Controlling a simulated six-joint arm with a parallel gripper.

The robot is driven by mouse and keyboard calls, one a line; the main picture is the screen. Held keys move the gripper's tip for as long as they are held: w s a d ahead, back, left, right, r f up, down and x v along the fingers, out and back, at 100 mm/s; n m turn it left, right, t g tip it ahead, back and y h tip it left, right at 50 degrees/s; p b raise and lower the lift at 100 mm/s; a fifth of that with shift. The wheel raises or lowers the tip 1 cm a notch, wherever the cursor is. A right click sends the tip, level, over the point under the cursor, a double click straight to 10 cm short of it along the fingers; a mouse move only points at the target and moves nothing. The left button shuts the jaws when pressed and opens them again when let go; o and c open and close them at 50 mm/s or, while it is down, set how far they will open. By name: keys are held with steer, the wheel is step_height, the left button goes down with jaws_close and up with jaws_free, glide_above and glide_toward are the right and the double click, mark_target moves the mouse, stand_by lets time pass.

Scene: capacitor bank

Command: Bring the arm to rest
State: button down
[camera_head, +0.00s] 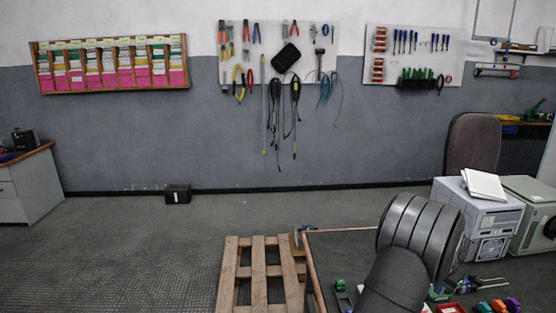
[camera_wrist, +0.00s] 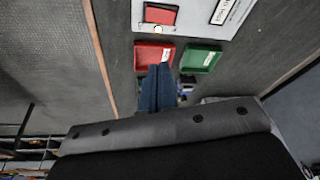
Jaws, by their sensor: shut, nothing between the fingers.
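In the wrist view, the blue fingers of my gripper (camera_wrist: 158,90) are together, with nothing held between them. They point over a dark table top (camera_wrist: 117,30), toward a red tray (camera_wrist: 140,55) and a green tray (camera_wrist: 205,60). The dark body of the gripper fills the lower part of that view. In the head view, thick dark links of my arm stand over the right part of the table (camera_head: 345,245). The gripper's fingertips cannot be made out there.
A panel with a red square (camera_wrist: 160,15) lies beyond the trays. In the head view, grey computer cases (camera_head: 490,222) stand right of my arm, with small coloured items (camera_head: 497,306) in front. A wooden pallet (camera_head: 258,275) lies left of the table.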

steer(key=s+a+r+m, duration=0.1)
steer(key=a+r+m, duration=0.1)
steer(key=r, duration=0.6)
steer(key=s+a+r+m, duration=0.1)
steer(key=a+r+m, duration=0.1)
steer(key=r, duration=0.5)
steer(key=shift+s+a+r+y, duration=0.3)
steer(key=shift+s+a+r, duration=0.1)
steer(key=shift+a, duration=0.1)
steer(key=c, duration=1.7)
jaws_free()
steer(key=shift+w+f, duration=0.1)
steer(key=shift+f, duration=0.2)
steer(key=o, duration=1.7)
steer(key=w+f+g+y, duration=0.1)
steer(key=w+f, duration=0.3)
steer(key=f, duration=0.4)
steer(key=shift+d+f+m+g+y, duration=0.15)
steer(key=shift+f+m+g+y, duration=0.2)
steer(key=shift+y, duration=0.25)
step_height(320, 180, down, 11)
steer(key=shift+w, duration=0.2)
step_height(320, 180, up, 10)
